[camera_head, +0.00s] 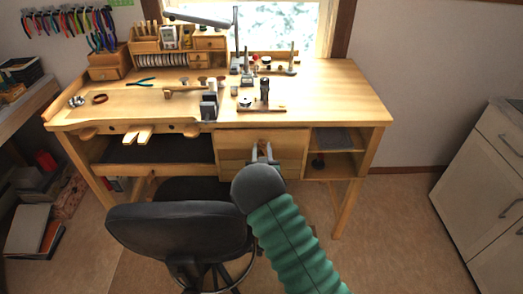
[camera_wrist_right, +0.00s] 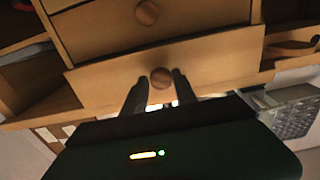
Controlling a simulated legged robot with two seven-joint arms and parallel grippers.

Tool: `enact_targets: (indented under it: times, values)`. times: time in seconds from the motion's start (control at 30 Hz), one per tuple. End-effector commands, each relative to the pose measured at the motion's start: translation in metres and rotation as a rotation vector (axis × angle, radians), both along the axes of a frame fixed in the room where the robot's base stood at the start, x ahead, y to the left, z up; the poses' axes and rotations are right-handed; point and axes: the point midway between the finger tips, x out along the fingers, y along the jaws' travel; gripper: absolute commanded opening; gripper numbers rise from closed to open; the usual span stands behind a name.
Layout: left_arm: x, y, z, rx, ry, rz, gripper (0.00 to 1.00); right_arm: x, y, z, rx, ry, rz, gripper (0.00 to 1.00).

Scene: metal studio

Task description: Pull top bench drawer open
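The wooden workbench (camera_head: 330,88) has a block of drawers under its top, right of centre. My right gripper (camera_head: 262,153) is in front of the drawer front (camera_head: 233,143) in the head view. In the right wrist view, the fingers of that gripper (camera_wrist_right: 160,84) stand apart on either side of a round wooden knob (camera_wrist_right: 161,78) on a drawer front (camera_wrist_right: 215,68). A small gap seems to remain beside the knob; contact is unclear. Another drawer with a knob (camera_wrist_right: 147,13) shows above in that view. My left gripper is out of view.
A black chair (camera_head: 180,228) stands in front of the bench, left of my right arm. An open shelf (camera_head: 335,163) is right of the drawers. A grey cabinet (camera_head: 480,190) stands at the far right. The floor between is clear.

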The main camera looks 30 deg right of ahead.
Motion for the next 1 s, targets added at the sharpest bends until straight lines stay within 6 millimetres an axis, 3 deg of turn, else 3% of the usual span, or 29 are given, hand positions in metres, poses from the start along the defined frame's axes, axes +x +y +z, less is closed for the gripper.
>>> enact_targets:
  times: [0.03,0.23,1.0]
  values:
    - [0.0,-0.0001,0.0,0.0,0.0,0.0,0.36,-0.0004,0.0003,0.0,0.001,0.001,-0.002,0.24]
    - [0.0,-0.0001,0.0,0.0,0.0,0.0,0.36,-0.0015,0.0004,0.0002,-0.001,0.002,-0.005,0.0]
    - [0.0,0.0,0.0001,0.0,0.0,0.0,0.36,-0.0006,0.0012,0.0019,-0.002,-0.003,-0.002,0.0]
